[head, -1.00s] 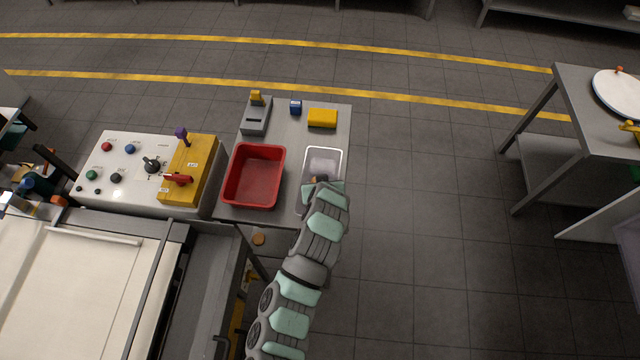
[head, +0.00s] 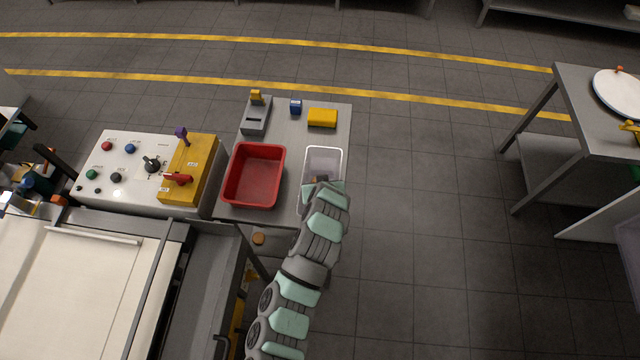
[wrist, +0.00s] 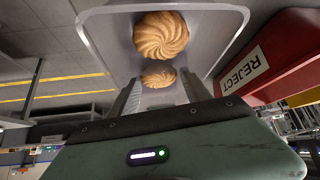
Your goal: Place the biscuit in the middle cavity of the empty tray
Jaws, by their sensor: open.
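The tray (head: 341,160) is pale with a raised rim, at the right edge of the grey table in the head view. My gripper reaches over its near end, and my wrist hides that part. In the wrist view the tray (wrist: 98,40) holds a round, golden, swirl-ridged biscuit (wrist: 160,36). A second, smaller-looking biscuit shape (wrist: 158,77) shows below it, near my fingertips; I cannot tell whether it is a separate biscuit or a reflection. My gripper (wrist: 159,92) is open, its two fingers apart on either side of that lower shape. Cavity divisions are not clear.
A red bin (head: 281,175) marked REJECT stands close left of the tray. A round brown item (head: 258,239) lies below the table's front edge.

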